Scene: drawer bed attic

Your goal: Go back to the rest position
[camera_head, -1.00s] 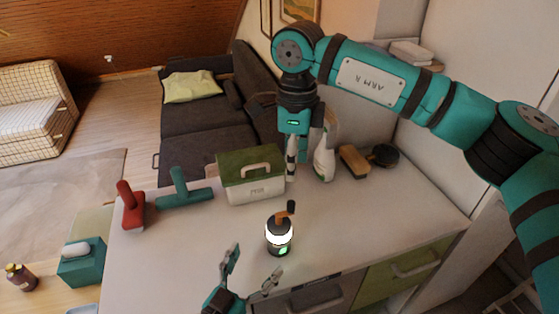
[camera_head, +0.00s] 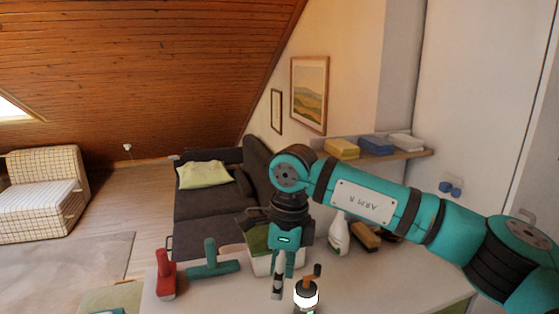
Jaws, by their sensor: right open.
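My right arm comes in from the right edge, bent at the elbow. Its gripper (camera_head: 279,285) points down over the white counter (camera_head: 215,290), in front of the box with the green lid (camera_head: 259,243). The gripper is open, and I see nothing held between its fingers. A dark bottle with a glowing white band (camera_head: 306,294) stands just to its right, cut by the bottom edge.
A red tool (camera_head: 165,277) and a teal tool (camera_head: 213,262) stand left on the counter. A white spray bottle (camera_head: 339,235) and a brush (camera_head: 365,236) are behind my right arm. A wall shelf (camera_head: 385,155) holds folded cloths. A dark sofa (camera_head: 205,205) stands beyond.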

